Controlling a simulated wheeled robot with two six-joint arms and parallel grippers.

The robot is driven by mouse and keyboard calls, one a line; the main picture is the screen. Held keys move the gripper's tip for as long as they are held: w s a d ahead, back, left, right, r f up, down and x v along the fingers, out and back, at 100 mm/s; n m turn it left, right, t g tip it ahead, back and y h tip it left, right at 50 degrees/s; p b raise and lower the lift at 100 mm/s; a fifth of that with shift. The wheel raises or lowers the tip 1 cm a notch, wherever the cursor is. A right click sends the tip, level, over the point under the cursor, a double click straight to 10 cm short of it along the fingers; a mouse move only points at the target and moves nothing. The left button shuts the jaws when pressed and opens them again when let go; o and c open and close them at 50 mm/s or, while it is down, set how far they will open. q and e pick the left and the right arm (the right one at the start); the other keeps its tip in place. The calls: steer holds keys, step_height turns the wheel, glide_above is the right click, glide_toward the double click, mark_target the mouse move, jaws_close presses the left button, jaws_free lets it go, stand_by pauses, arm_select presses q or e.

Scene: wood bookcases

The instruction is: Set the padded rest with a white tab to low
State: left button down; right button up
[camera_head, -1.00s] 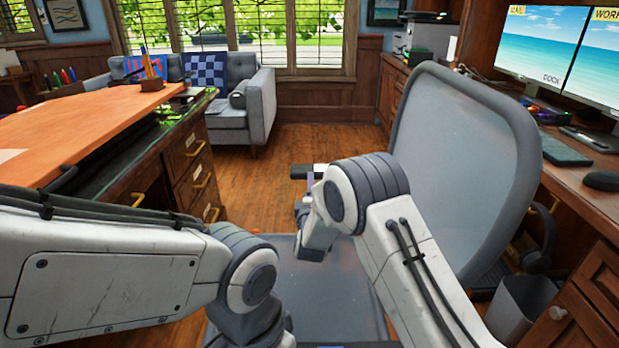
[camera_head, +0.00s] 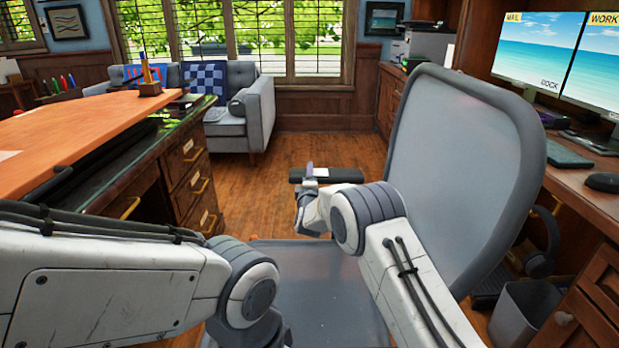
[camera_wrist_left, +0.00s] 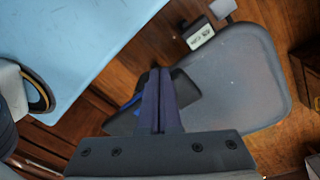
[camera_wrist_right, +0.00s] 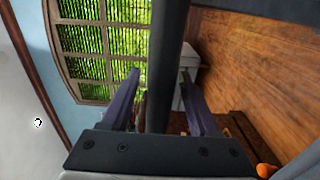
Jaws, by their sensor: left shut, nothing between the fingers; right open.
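A dark padded rest (camera_head: 343,175) lies level beyond the office chair's seat, left of its grey backrest (camera_head: 462,165). A small white piece, apparently its tab, shows near its middle (camera_head: 322,172). My right gripper (camera_wrist_right: 158,78) is open at this rest. In the right wrist view, a dark bar, apparently the rest (camera_wrist_right: 168,45), runs between its fingers; contact is unclear. My left gripper (camera_wrist_left: 160,72) is shut and empty above another dark pad (camera_wrist_left: 184,88), beside the grey seat (camera_wrist_left: 245,80). My left arm hides this gripper in the head view.
A wooden desk (camera_head: 90,130) stands at the left. A counter with monitors (camera_head: 540,55) and a grey bin (camera_head: 522,310) are at the right. A sofa (camera_head: 240,95) is at the back, with open wood floor before it.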

jaws_close()
steer(key=shift+f, duration=0.1)
stand_by(1.2)
